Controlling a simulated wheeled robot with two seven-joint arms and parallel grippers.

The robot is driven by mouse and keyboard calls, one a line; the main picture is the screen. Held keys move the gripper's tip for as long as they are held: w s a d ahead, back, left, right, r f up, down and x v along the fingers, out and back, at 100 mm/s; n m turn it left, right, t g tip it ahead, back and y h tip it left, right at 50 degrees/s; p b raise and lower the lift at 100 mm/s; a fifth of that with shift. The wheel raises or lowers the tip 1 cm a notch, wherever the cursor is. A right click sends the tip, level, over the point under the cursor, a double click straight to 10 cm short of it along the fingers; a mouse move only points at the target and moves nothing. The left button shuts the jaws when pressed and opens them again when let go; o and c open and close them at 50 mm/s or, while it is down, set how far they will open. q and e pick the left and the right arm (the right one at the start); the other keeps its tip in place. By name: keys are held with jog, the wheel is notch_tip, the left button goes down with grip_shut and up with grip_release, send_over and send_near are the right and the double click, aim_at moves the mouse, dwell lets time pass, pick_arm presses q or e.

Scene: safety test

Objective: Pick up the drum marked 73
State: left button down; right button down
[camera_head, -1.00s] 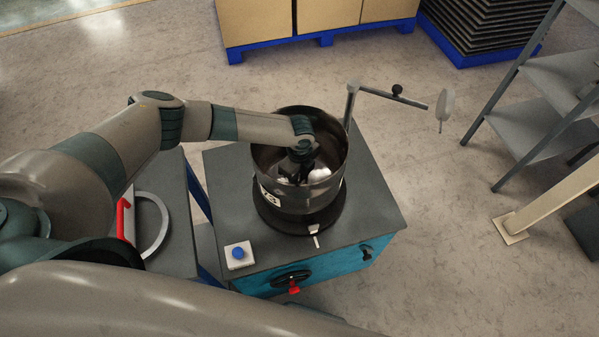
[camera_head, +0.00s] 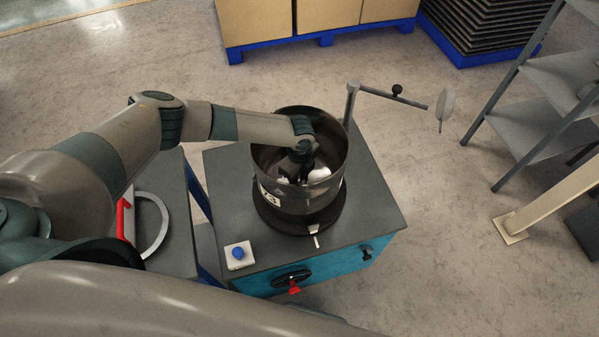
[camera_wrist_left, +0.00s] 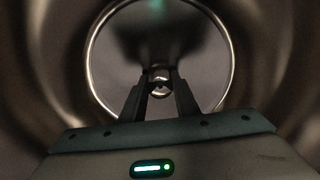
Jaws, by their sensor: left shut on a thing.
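The drum (camera_head: 312,204) is an open, dark metal bowl with a white label (camera_head: 269,196) on its front left side; the label's digits are partly legible. It is upright over a round black base (camera_head: 325,222) on the machine's grey top. My left gripper (camera_head: 294,178) reaches down inside the drum, and its fingertips are hard to see in the head view. In the left wrist view, its two fingers (camera_wrist_left: 160,88) are closed on a small shiny knob (camera_wrist_left: 159,78) at the drum's centre. My right gripper is not in view.
The teal machine (camera_head: 325,265) carries a blue button (camera_head: 238,253) and a red-handled knob (camera_head: 293,283). A bent grey post arm (camera_head: 385,93) stands behind the drum. A grey shelf (camera_head: 545,125) is at the right. Open floor lies between.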

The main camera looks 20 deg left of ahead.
aim_at(320, 193)
pick_arm(q)
jog(key=shift+w+r, duration=0.1)
jog(key=shift+r, duration=0.15)
dwell(0.4)
jog(key=shift+r+p, duration=0.8)
jog(key=shift+p, duration=0.1)
notch_tip(320, 193, up, 3)
jog(key=p, duration=0.2)
jog(key=shift+d+p, duration=0.1)
jog(key=shift+p, duration=0.2)
jog(key=shift+s+d+r+p, duration=1)
jog(key=shift+s+d+p, duration=0.4)
jog(key=shift+p, duration=0.1)
jog(key=shift+s+d+r+p, duration=1)
jog(key=shift+s+d+p, duration=0.3)
jog(key=shift+s+p, duration=0.15)
jog(key=shift+s+d+r+p, duration=1)
jog(key=shift+s+d+p, duration=0.35)
jog(key=shift+p, duration=0.2)
